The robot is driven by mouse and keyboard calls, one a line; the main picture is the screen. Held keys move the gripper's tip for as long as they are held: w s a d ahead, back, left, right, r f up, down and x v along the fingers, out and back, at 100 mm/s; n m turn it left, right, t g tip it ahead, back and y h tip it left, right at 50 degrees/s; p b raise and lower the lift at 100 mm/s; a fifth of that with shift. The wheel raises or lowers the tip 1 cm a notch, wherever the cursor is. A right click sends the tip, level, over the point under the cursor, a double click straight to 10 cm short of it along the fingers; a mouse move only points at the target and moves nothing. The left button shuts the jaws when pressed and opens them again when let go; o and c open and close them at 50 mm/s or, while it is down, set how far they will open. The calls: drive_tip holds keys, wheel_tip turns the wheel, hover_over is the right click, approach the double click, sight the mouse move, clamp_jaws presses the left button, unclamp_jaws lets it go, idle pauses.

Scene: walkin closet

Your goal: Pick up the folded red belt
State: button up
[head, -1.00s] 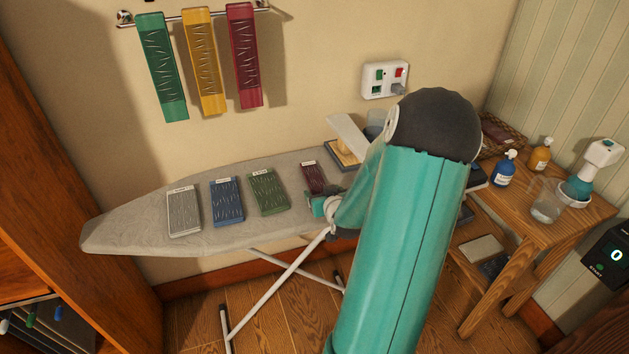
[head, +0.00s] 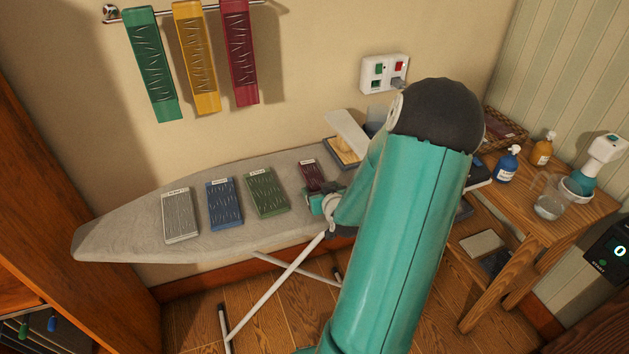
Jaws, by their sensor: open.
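The folded red belt (head: 312,174) is a dark red, flat folded piece with a pale label at its far end. It lies on the grey ironing board (head: 130,226), at the right end of a row of folded pieces. My gripper (head: 318,203) is at the near end of the red belt, mostly hidden behind my teal arm. Its jaws are open and the belt still lies on the board. I cannot tell whether the fingers touch the belt or are around it.
Green (head: 266,192), blue (head: 224,203) and grey (head: 180,215) folded pieces lie to the left. An iron (head: 346,132) stands behind, on the right. A wooden table (head: 560,220) with bottles is at right. Three coloured strips hang from a wall rail (head: 200,8).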

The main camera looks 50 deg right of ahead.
drive_tip(key=shift+s, duration=0.15)
drive_tip(key=c, duration=1)
drive_tip(key=shift+c, duration=0.2)
drive_tip(key=shift+w+r, duration=0.1)
drive_tip(key=shift+w, duration=0.1)
